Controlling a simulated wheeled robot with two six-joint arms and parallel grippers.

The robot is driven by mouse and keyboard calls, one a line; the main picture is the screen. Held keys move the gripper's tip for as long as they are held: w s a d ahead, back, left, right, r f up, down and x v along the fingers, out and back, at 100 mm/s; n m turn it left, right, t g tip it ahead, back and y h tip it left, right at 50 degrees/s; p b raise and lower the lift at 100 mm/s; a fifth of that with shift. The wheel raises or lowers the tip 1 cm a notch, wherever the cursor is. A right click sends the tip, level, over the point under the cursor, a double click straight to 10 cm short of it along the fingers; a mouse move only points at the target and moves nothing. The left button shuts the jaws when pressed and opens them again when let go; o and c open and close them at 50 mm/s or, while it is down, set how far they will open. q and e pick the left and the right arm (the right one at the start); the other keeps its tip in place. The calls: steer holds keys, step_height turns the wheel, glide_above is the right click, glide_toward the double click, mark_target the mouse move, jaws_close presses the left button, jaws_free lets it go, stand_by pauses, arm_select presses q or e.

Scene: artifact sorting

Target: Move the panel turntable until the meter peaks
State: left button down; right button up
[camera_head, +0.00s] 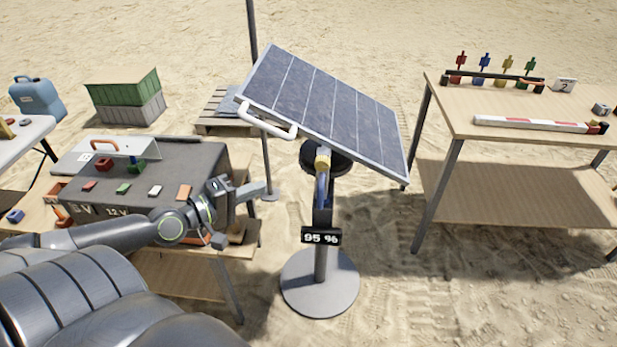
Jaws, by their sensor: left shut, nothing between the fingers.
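The solar panel (325,105) is tilted on top of a post with a round grey base (320,285). The turntable (324,158) is a dark round hub under the panel, partly hidden by it. A white handle (266,122) sticks out from the panel's lower left edge. The meter (321,237) on the post reads 95 %. My left gripper (262,188) is shut and empty, left of the post and below the handle, apart from both in the picture. My right gripper is not in view.
A dark 12 V box (150,210) with small coloured blocks on it stands on a wooden table behind my left arm. A thin dark pole (252,30) rises behind the panel. A wooden workbench (520,105) stands at the right. Open sand lies between post and workbench.

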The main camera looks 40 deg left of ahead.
arm_select(q)
steer(key=p, duration=0.5)
glide_toward(319, 174)
steer(key=w, duration=0.5)
steer(key=shift+w+d+f, duration=0.15)
steer(key=shift+d+f, duration=0.15)
steer(key=shift+d, duration=0.15)
steer(key=shift+w+d+f+p, duration=0.2)
steer(key=shift+p, duration=0.1)
